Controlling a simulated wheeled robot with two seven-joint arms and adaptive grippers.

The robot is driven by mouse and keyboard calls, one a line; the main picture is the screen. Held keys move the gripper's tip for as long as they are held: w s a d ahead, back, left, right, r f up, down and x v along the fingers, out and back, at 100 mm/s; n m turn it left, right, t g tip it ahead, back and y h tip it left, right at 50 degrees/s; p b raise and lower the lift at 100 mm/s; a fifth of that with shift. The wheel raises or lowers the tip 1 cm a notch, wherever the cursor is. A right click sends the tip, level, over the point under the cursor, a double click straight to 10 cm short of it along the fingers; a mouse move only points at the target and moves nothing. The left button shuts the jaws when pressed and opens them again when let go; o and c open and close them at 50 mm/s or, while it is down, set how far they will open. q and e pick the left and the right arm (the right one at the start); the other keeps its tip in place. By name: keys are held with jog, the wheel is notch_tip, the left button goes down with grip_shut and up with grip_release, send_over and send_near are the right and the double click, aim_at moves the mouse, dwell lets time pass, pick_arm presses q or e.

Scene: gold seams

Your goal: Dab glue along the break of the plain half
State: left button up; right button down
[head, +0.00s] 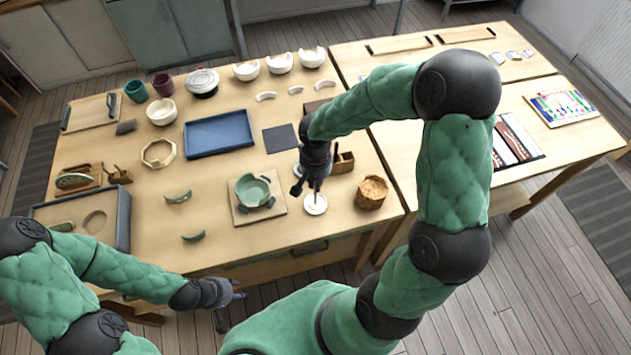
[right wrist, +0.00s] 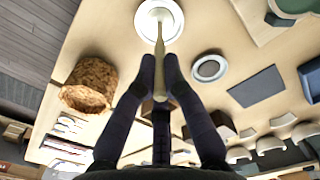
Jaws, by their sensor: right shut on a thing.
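My right gripper (head: 313,188) is shut on a thin pale applicator stick (right wrist: 166,60), which points down over a small white dish (head: 316,205). In the right wrist view the stick's far end overlaps the dish (right wrist: 174,32); I cannot tell whether it touches. A green bowl-like piece (head: 252,188) sits on a square board (head: 240,216), left of the dish. Two curved green shards (head: 178,197) (head: 193,236) lie further left. I cannot tell which piece is the plain half. My left gripper (head: 237,291) appears open and empty, off the table's front edge.
A woven basket (head: 372,192) stands right of the dish, and a small wooden block (head: 343,162) behind it. A second round dish (right wrist: 209,68) is close by. A dark mat (head: 280,138) and blue tray (head: 219,134) lie behind. The table between shards and board is clear.

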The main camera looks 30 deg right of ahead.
jog(key=shift+s, duration=0.1)
jog(key=shift+r+p, duration=2.35)
jog(key=shift+r, duration=1.2)
jog(key=shift+f, duration=0.1)
